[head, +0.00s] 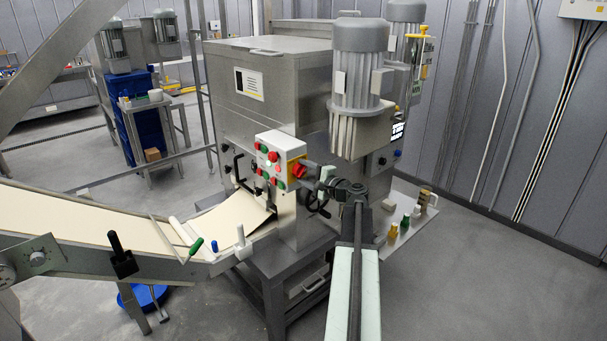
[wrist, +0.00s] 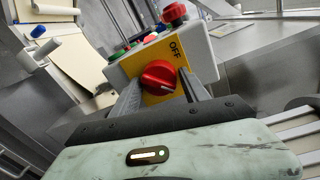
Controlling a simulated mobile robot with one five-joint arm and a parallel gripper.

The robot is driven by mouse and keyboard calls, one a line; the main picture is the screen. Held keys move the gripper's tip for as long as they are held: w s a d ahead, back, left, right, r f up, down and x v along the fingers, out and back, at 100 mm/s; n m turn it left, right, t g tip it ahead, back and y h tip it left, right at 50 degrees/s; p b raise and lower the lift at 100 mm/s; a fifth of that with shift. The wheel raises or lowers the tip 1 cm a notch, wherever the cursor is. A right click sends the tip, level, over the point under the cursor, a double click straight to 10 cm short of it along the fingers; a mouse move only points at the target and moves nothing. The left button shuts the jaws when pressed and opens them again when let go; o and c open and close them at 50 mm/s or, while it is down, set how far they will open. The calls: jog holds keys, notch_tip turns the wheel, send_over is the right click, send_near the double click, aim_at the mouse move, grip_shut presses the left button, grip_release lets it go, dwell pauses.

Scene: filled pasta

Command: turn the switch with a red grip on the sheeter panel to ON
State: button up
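The sheeter panel (head: 277,150) is a pale box with several coloured buttons, and it also shows in the wrist view (wrist: 205,62). The switch's red grip (head: 298,170) is on the box's right side face. In the wrist view the red grip (wrist: 157,76) sits on a yellow plate (wrist: 158,50) marked OFF, with a small white mark on its lower part. ON is not visible. My gripper (wrist: 160,88) is open, its fingers on either side of the red grip. I cannot tell whether either finger touches it. In the head view my gripper (head: 312,174) is beside the switch.
A red mushroom button (wrist: 175,13) stands on the panel close to the switch. A large grey motor (head: 358,75) rises just right of the panel. A dough sheet (head: 228,216) and conveyor (head: 90,225) lie to the left. Open floor is at the lower right.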

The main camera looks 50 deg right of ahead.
jog(key=shift+o, duration=0.8)
jog(key=s, duration=0.7)
jog(key=shift+s+a+r, duration=0.25)
jog(key=shift+s+a, duration=0.05)
jog(key=shift+s, duration=0.05)
